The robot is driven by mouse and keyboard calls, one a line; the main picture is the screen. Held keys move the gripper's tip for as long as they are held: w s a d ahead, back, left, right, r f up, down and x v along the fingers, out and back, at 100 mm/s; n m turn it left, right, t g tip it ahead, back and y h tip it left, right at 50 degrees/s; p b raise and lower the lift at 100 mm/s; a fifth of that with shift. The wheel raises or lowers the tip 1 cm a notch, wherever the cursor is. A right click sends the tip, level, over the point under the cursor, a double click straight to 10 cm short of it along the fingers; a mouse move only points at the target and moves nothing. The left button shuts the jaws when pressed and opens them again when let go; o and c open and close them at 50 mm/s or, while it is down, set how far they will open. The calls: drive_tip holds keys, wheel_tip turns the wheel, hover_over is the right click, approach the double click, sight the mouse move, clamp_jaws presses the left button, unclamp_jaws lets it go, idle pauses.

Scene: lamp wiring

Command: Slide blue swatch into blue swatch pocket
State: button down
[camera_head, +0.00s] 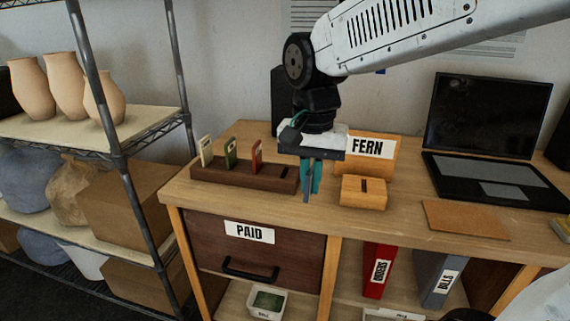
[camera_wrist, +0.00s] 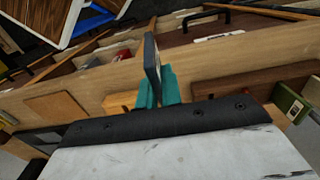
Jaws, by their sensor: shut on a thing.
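My gripper (camera_head: 310,184) has teal fingers pointing down above the desk's front part, just right of the swatch rack. It is shut on the blue swatch, a thin dark blue-grey slab seen nearly edge-on (camera_wrist: 152,57) in the wrist view; in the head view, only a narrow strip shows between the fingers. The dark brown rack (camera_head: 233,178) holds a white swatch (camera_head: 206,151), a green swatch (camera_head: 230,153) and an orange-red swatch (camera_head: 256,154), upright. An empty slot (camera_head: 287,172) shows at its right end. The held swatch appears clear of the rack.
A laptop (camera_head: 490,140) and a cork-coloured mat (camera_head: 463,218) lie farther right. A PAID drawer (camera_head: 250,245) is below; shelves with vases stand left.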

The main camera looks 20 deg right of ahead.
drive_tip(key=w, duration=0.8)
drive_tip(key=w+f, duration=0.1)
drive_tip(key=w, duration=0.3)
drive_tip(key=shift+w+a+f, duration=0.1)
drive_tip(key=shift+w, duration=0.2)
drive_tip(key=shift+w+f, duration=0.35)
drive_tip(key=shift+f, duration=0.3)
drive_tip(key=shift+w+f, duration=0.3)
drive_tip(key=shift+f, duration=0.7)
drive_tip(key=shift+f, duration=0.15)
drive_tip(key=c, duration=1.6)
unclamp_jaws()
drive_tip(key=shift+o, duration=0.2)
